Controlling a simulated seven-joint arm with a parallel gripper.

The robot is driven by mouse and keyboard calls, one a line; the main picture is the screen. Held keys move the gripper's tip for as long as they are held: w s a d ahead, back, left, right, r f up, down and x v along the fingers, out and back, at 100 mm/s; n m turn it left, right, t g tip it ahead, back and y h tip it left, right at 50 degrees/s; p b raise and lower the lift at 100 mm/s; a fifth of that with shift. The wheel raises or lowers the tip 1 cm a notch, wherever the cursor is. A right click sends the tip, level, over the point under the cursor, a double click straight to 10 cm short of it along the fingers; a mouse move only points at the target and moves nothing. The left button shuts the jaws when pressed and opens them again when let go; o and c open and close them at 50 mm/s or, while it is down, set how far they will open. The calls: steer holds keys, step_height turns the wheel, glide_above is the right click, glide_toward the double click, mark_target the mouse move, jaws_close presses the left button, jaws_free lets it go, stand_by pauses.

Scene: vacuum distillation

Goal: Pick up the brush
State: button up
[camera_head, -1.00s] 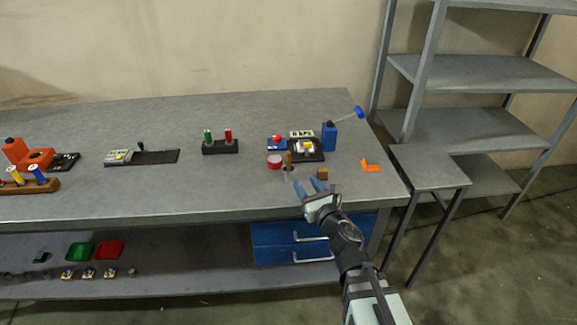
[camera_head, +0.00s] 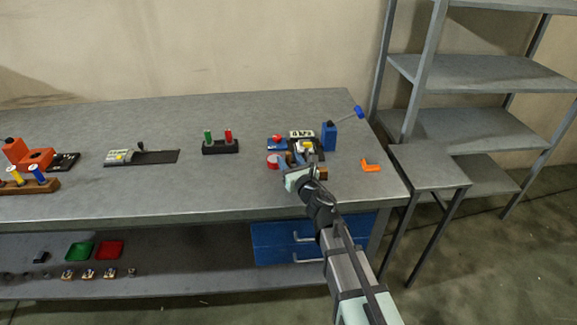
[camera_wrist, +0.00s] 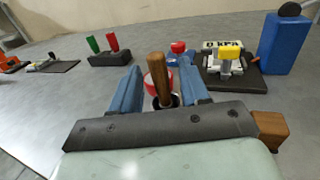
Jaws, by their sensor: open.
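The brush (camera_wrist: 158,70) appears to be the upright thing with a brown wooden handle in the wrist view. Its handle stands between the two blue fingers of my gripper (camera_wrist: 161,75), with a gap on each side. Its lower end is partly hidden behind my gripper. In the head view my gripper (camera_head: 299,161) is low over the right part of the bench and covers most of the brush. The jaws are open and hold nothing.
A red-topped round container (camera_wrist: 153,85) is just behind the handle. A wooden block (camera_wrist: 270,128) is close to the gripper's right side. A gauge device (camera_wrist: 228,68) and a blue holder (camera_head: 329,136) stand behind. An orange angled piece (camera_head: 371,165) lies to the right.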

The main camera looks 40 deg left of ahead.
steer(key=shift+w+a, duration=0.3)
steer(key=shift+a, duration=0.2)
jaws_close()
steer(key=shift+r, duration=5)
